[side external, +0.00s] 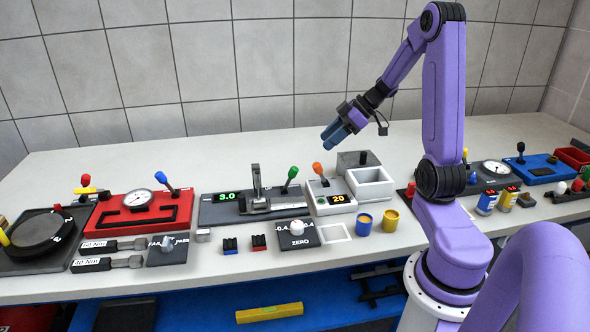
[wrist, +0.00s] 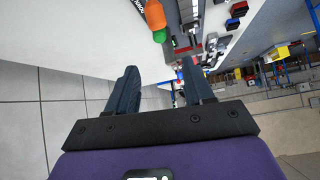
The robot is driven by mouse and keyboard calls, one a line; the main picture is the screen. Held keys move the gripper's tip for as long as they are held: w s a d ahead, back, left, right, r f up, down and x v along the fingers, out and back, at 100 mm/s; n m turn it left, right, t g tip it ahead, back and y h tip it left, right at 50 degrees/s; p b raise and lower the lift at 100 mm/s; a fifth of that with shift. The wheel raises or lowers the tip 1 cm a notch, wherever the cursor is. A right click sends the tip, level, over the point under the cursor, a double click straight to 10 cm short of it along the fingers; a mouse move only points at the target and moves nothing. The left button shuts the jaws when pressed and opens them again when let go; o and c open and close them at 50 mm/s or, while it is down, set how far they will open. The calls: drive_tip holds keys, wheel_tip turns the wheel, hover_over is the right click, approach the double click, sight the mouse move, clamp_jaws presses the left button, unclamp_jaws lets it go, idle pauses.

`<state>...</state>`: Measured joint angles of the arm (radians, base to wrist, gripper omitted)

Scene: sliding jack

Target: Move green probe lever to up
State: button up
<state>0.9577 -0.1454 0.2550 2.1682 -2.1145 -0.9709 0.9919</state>
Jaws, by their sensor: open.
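The green probe lever (side external: 291,175) is a green knob on a short stem, tilted, at the right end of a dark gauge base (side external: 225,214) whose green display reads 3.0. Its green knob also shows in the wrist view (wrist: 159,35), partly behind an orange knob. My gripper (side external: 333,134) is up and to the right of the lever in the side view, above the table and apart from everything. In the wrist view my gripper (wrist: 158,80) has its two dark fingers spread with nothing between them.
An orange-knobbed lever (side external: 317,169) stands on a white box with a display reading 20, just right of the green lever. A grey open bin (side external: 371,190) is right of that. A red panel with a blue-knobbed lever (side external: 161,178) stands left. The table behind is clear.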

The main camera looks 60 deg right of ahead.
sight(296, 168)
drive_tip(key=x, duration=1.4)
clamp_jaws()
